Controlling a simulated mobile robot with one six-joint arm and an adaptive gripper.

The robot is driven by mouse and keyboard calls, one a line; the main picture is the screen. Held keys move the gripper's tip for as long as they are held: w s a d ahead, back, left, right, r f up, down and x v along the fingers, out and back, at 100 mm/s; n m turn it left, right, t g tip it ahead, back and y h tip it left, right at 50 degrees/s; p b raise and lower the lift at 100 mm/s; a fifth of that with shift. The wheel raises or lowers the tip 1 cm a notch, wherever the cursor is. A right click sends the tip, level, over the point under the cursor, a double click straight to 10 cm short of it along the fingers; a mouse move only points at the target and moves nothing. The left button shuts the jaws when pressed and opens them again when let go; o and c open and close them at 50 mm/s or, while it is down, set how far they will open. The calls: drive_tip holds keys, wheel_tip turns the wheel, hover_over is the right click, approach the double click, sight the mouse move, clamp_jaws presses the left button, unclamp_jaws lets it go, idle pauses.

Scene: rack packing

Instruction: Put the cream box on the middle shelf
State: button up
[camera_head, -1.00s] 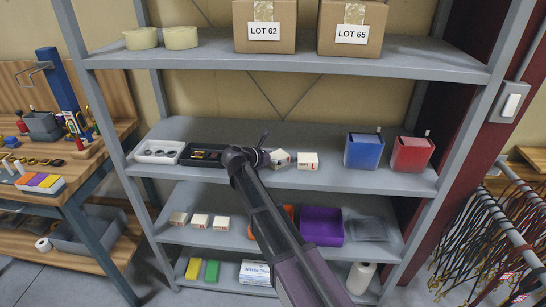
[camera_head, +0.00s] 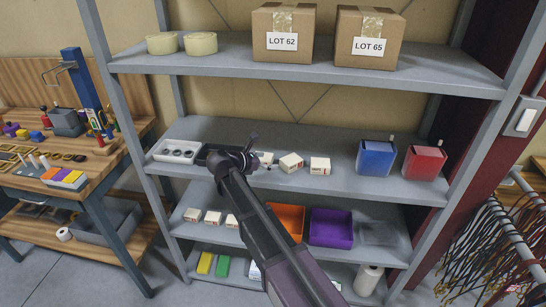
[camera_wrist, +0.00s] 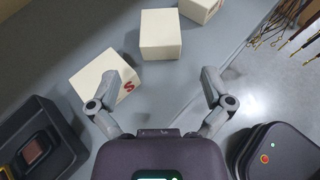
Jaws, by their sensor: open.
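Three cream boxes stand on the middle shelf (camera_head: 345,182) in the head view: a left one (camera_head: 265,158), a middle one (camera_head: 291,162) and a right one (camera_head: 320,166). I cannot tell which one the task means. The wrist view shows the left box (camera_wrist: 104,84) with a red mark, tilted beside my left finger, which overlaps it. The middle box (camera_wrist: 160,36) and right box (camera_wrist: 200,7) lie farther off. My gripper (camera_wrist: 160,78) is open, with nothing between its fingers; in the head view it (camera_head: 256,150) is just left of the boxes.
A white tray (camera_head: 158,158) and a black tray (camera_wrist: 62,125) lie left of the boxes. A blue bin (camera_head: 376,160) and a red bin (camera_head: 424,163) stand at right. More small boxes (camera_head: 213,217) and orange and purple bins (camera_head: 331,228) fill the lower shelf.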

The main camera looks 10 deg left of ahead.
drive_tip(key=shift+s+a+r, duration=0.3)
drive_tip(key=shift+s+a, duration=0.15)
drive_tip(key=shift+a, duration=0.05)
idle(0.4)
drive_tip(key=shift+d, duration=0.1)
drive_tip(key=s+d+f+m+g, duration=0.1)
drive_tip(key=d+m, duration=0.1)
drive_tip(key=d, duration=0.1)
drive_tip(key=d+f+m+g+y, duration=0.1)
drive_tip(key=d+f+m, duration=0.1)
drive_tip(key=d, duration=0.2)
drive_tip(key=s+d+f+m+g, duration=0.1)
drive_tip(key=d+m, duration=0.1)
drive_tip(key=d, duration=0.2)
drive_tip(key=shift+s+d+f, duration=0.2)
drive_tip(key=shift+s+f, duration=0.05)
drive_tip(key=shift+s, duration=0.1)
drive_tip(key=s+d+f+m+g+y, duration=0.3)
drive_tip(key=s+d+m+y, duration=0.1)
drive_tip(key=s+d+m, duration=0.4)
drive_tip(key=s+d+f+m+g+y, duration=0.3)
drive_tip(key=s+d+f+m+y, duration=0.1)
drive_tip(key=s+d+m, duration=0.4)
drive_tip(key=d+m+y, duration=0.1)
drive_tip(key=d+m, duration=0.1)
drive_tip(key=m, duration=0.2)
drive_tip(key=shift+s+d+m, duration=0.15)
drive_tip(key=shift+m, duration=0.15)
